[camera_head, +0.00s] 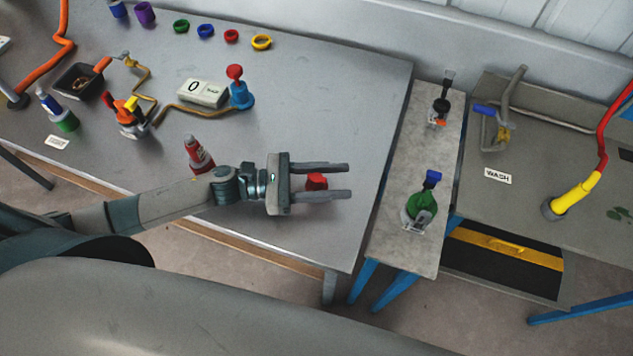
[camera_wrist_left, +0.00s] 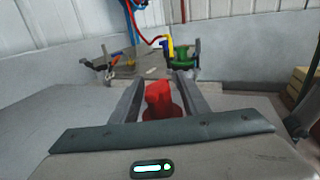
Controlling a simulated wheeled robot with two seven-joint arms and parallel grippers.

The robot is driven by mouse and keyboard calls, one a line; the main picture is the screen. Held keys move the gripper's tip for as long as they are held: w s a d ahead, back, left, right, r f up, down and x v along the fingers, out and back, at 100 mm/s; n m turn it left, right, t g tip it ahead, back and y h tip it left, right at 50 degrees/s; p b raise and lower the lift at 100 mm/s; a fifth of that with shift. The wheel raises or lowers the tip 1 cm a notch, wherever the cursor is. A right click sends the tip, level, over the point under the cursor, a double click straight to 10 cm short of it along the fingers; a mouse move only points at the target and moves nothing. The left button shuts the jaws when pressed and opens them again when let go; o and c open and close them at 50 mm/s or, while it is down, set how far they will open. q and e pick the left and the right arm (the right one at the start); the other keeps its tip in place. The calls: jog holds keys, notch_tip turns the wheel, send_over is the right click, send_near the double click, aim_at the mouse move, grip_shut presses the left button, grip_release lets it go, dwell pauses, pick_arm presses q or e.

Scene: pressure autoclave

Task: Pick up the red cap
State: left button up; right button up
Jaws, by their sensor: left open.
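The red cap (camera_head: 316,182) is on the grey table, near its right end. My left gripper (camera_head: 348,180) is open, with its two fingers reaching to the right on either side of the cap in the head view. In the left wrist view the red cap (camera_wrist_left: 160,100) stands between the two fingers (camera_wrist_left: 160,90), with a narrower top and a wider base. Whether the fingers touch it I cannot tell. My right gripper is in neither view.
A red bottle-like object (camera_head: 198,155) stands just behind my left forearm. A white display box (camera_head: 203,93) and a blue valve (camera_head: 241,95) are farther back. A narrow side table (camera_head: 410,165) holds a green valve (camera_head: 421,208). The table between holds free room.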

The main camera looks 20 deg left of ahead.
pick_arm(q)
grip_shut()
jog(key=shift+r, duration=0.1)
dwell(0.3)
jog(key=shift+r+b, duration=0.4)
jog(key=shift+r, duration=0.45)
jog(key=s+d+r, duration=0.7)
jog(key=d+r, duration=0.2)
jog(key=shift+s+p, duration=0.25)
jog(key=shift+p, duration=0.2)
jog(key=shift+r, duration=0.1)
